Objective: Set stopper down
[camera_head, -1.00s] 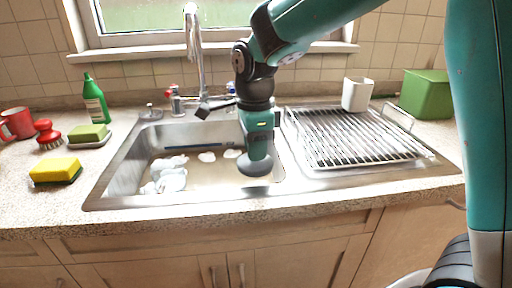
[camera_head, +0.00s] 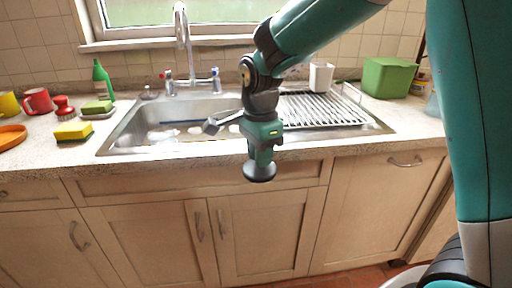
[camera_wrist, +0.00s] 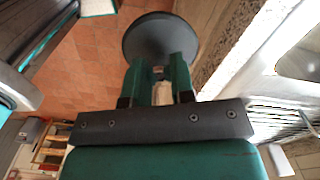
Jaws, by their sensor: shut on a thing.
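The stopper (camera_head: 259,174) is a dark grey round disc held at the lower end of my gripper (camera_head: 261,158). In the head view it hangs in front of the cabinet doors, just below the counter's front edge. In the wrist view the stopper (camera_wrist: 160,32) shows as a wide dark disc past the fingertips. My gripper (camera_wrist: 160,66) is shut on its narrow stem, mostly hidden by the fingers. Red-brown floor tiles show behind the disc, and the counter edge is to its right, apart from it.
The sink (camera_head: 128,128) holds whitish items, and a draining rack (camera_head: 320,108) is on its right. Bare counter (camera_head: 75,157) lies along the front edge.

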